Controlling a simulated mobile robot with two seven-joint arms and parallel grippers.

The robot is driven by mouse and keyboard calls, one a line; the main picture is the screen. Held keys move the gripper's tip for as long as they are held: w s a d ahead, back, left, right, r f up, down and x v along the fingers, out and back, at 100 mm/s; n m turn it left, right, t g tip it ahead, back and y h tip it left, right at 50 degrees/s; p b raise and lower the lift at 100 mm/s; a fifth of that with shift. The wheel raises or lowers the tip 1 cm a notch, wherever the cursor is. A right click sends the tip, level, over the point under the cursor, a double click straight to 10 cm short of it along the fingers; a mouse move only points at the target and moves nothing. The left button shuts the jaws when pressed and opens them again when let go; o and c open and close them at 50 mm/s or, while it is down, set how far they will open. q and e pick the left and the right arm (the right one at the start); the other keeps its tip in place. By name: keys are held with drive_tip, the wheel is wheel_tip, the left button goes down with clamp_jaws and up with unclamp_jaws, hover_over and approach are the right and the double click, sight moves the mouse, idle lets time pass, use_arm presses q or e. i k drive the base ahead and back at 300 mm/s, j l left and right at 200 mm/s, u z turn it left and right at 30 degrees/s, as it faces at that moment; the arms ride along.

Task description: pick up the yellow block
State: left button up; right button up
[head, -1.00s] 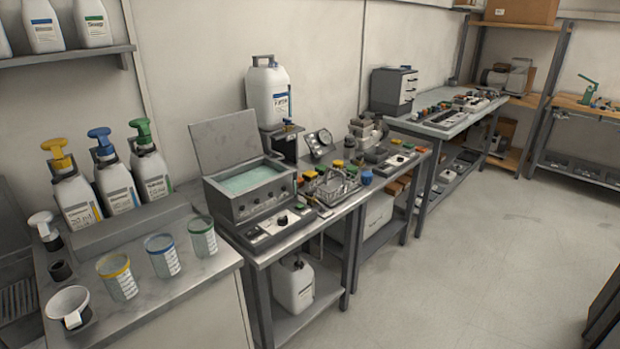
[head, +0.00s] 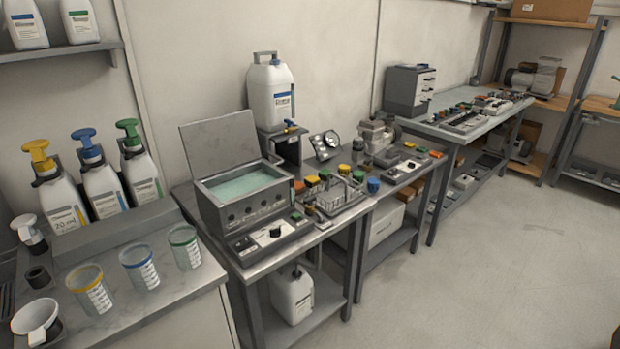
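Several small yellow pieces are on the middle bench. One yellow piece (head: 344,169) is at the back of the wire rack, and another (head: 325,174) is just left of it beside an orange piece. They are too small to tell which is the yellow block. Neither of my grippers is in view.
The wire rack (head: 338,196) and an open-lidded bath (head: 243,196) share the middle bench. Measuring cups (head: 139,268) and pump bottles (head: 60,203) stand on the left counter. Another bench (head: 455,125) is farther back. The floor (head: 480,270) at right is clear.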

sight(311, 181)
drive_tip(key=i+l+u, duration=0.1)
drive_tip(key=i+l, duration=0.15)
drive_tip(key=i+l+u, duration=0.15)
drive_tip(key=l, duration=0.35)
drive_tip(key=i+l+u, duration=0.1)
drive_tip(key=i+l, duration=0.15)
drive_tip(key=l, duration=0.15)
drive_tip(key=i+l+u, duration=0.15)
drive_tip(key=l, duration=0.25)
drive_tip(key=i+l+u, duration=0.1)
drive_tip(key=l, duration=0.35)
drive_tip(key=i+l+u, duration=0.15)
drive_tip(key=l, duration=0.3)
drive_tip(key=i+l+u, duration=0.1)
drive_tip(key=i+l, duration=0.15)
drive_tip(key=l, duration=0.2)
drive_tip(key=i+l+u, duration=0.15)
drive_tip(key=l, duration=0.35)
